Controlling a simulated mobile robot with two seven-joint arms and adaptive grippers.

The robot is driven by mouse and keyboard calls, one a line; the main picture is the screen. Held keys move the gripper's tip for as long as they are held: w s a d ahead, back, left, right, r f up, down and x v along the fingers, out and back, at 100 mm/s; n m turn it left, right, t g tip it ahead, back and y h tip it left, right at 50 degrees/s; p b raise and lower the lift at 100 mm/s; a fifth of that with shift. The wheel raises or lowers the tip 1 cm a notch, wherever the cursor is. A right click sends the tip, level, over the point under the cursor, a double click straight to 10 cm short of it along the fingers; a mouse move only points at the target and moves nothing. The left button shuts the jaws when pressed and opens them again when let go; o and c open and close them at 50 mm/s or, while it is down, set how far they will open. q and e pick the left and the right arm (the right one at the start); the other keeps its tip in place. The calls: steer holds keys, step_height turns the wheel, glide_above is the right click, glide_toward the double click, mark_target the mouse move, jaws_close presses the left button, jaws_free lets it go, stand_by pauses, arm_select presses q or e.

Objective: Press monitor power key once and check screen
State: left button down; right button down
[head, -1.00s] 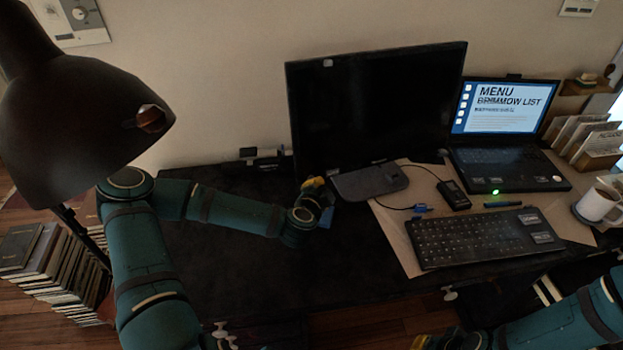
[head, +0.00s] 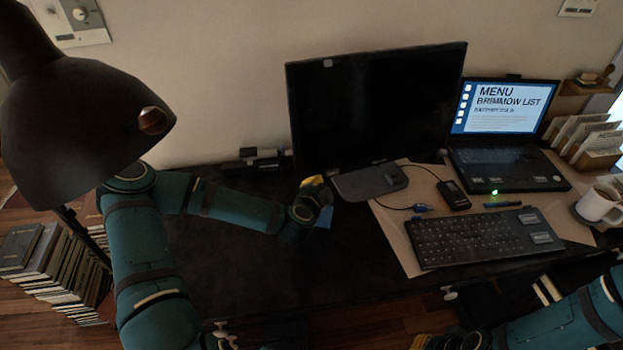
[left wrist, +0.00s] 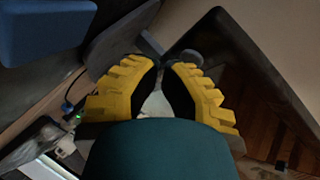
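The monitor (head: 375,105) stands at the back of the dark desk, and its screen is black. Its grey foot (head: 370,182) rests on the desk. I cannot make out the power key in either view. My left gripper (head: 318,190) is just left of the foot, below the monitor's lower left corner, and appears apart from it.
A lit laptop (head: 500,108) stands right of the monitor. A keyboard (head: 475,237), a mug (head: 598,204) and a small black box with a cable (head: 453,195) lie in front. A large dark lamp (head: 80,125) hangs at left. The desk's left front is clear.

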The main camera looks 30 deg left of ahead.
arm_select(q)
steer(key=shift+w+a, duration=0.1)
steer(key=shift+a, duration=0.05)
stand_by(0.4)
steer(key=shift+s+d, duration=0.4)
steer(key=shift+d, duration=0.05)
steer(key=shift+s+d+r+p, duration=0.3)
steer(key=shift+s+d+p, duration=0.3)
steer(key=shift+d, duration=0.25)
steer(key=s+d, duration=0.2)
steer(key=shift+s+d+r, duration=0.2)
steer(key=shift+s+d, duration=0.2)
stand_by(0.4)
